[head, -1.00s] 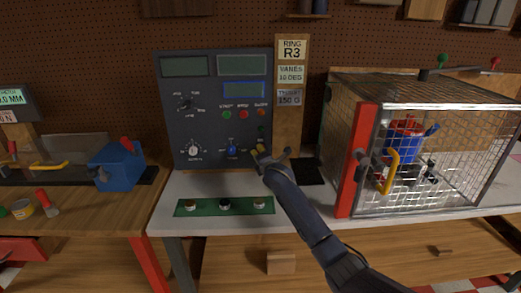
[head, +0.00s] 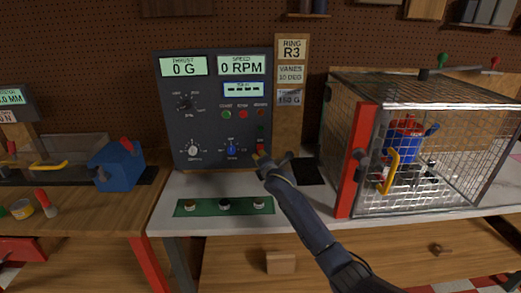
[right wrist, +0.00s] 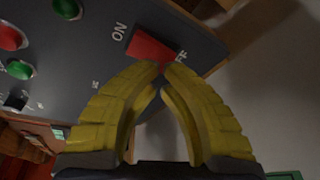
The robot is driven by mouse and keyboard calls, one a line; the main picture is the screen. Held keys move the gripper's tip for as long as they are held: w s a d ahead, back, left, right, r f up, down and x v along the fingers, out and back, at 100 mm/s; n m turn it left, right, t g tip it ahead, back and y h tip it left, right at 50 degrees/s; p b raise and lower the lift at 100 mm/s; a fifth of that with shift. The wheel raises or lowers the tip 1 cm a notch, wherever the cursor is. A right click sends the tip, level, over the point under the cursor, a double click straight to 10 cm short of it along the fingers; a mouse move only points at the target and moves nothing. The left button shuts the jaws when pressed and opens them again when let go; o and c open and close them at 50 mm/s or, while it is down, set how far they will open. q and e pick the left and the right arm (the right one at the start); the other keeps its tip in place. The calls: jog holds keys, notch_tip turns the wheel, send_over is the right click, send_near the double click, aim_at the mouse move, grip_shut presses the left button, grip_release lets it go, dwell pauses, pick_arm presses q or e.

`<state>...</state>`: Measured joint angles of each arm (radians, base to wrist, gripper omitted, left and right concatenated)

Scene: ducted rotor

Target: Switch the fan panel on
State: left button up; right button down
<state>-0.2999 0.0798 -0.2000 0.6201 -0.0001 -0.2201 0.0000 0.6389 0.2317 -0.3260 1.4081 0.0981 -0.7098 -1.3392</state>
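The fan panel (head: 212,125) is a dark upright box at the back of the white bench. Its thrust display (head: 183,67) is lit and reads 0 G, and its speed display (head: 242,66) reads 0 RPM. A smaller blue-framed display (head: 244,89) is lit too. The red power switch (right wrist: 151,46), between its ON and OFF labels, sits at the panel's lower right. My right gripper (right wrist: 161,69) has its yellow fingertips together, empty, right by the switch's OFF-side end; I cannot tell if they touch it. My left gripper is not in view.
A wire-mesh cage (head: 440,150) with a red-framed door stands right of the panel, a blue and red rotor unit (head: 404,142) inside. A green strip (head: 224,206) with several small parts lies in front of the panel.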

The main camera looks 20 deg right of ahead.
jog(key=shift+s+a+f, duration=0.2)
jog(key=shift+s+f, duration=0.15)
jog(key=shift+s, duration=0.4)
jog(key=shift+s+a+f, duration=0.15)
jog(key=shift+s+f, duration=0.25)
jog(key=shift+s, duration=0.35)
jog(key=shift+s+a+f, duration=0.2)
jog(key=shift+s+f, duration=0.15)
jog(key=shift+s, duration=0.4)
